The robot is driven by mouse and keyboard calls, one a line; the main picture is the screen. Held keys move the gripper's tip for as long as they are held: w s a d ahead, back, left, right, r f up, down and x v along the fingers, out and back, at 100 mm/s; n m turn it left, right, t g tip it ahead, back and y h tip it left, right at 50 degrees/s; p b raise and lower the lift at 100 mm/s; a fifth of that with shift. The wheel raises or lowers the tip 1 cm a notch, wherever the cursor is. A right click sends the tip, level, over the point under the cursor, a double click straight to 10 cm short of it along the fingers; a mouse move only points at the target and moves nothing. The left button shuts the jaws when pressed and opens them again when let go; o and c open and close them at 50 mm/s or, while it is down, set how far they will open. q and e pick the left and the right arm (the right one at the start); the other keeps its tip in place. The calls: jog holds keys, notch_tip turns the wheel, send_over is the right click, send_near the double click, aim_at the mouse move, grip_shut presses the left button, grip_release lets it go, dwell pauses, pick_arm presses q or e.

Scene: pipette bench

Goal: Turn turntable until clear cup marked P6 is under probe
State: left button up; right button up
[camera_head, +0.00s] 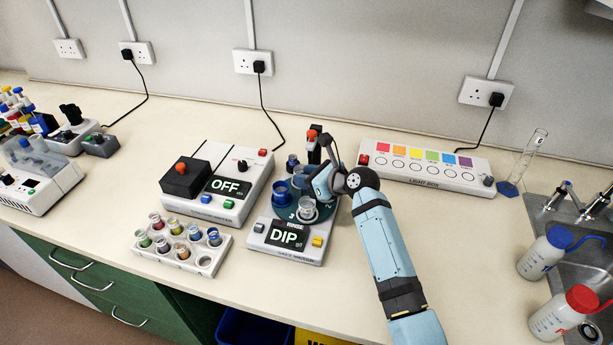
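The turntable (285,211) is a dark teal disc on a white device whose display (285,236) reads "DIP". Blue cups (281,191) and a clear cup (307,209) stand on it, the clear one at the front between the numbers 3 and 2. I cannot read a P6 mark on any cup. A dark post with an orange-red top (312,134), perhaps the probe's holder, rises at the back; the probe tip is hidden. My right gripper (318,186) is at the disc's right side, by the cups, and hides part of it. Its finger opening cannot be made out. My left gripper is out of view.
A white device reading "OFF" (230,187) stands close on the left. A rack of small coloured vials (205,262) is in front of it. A light box (425,177) with coloured squares lies behind right. Bottles and a sink are far right. The bench right of my arm is clear.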

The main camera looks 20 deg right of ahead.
grip_shut()
jog(key=shift+r+n+g+y+p, duration=0.1)
jog(key=shift+n+g+y+p, duration=0.7)
jog(key=shift+p, duration=0.3)
jog(key=shift+w+d+n+g+y+p, duration=0.1)
jog(key=shift+n+g+y+p, duration=0.6)
jog(key=shift+n+y+p, duration=0.25)
jog(key=shift+n+g+y+p, duration=0.25)
jog(key=shift+n+g+p, duration=0.15)
jog(key=shift+n+g, duration=0.3)
jog(key=shift+n+g+y+p, duration=0.3)
jog(key=shift+n+g+p, duration=0.05)
jog(key=shift+n+g, duration=0.55)
jog(key=shift+n, duration=0.05)
jog(key=shift+n+g+y, duration=0.3)
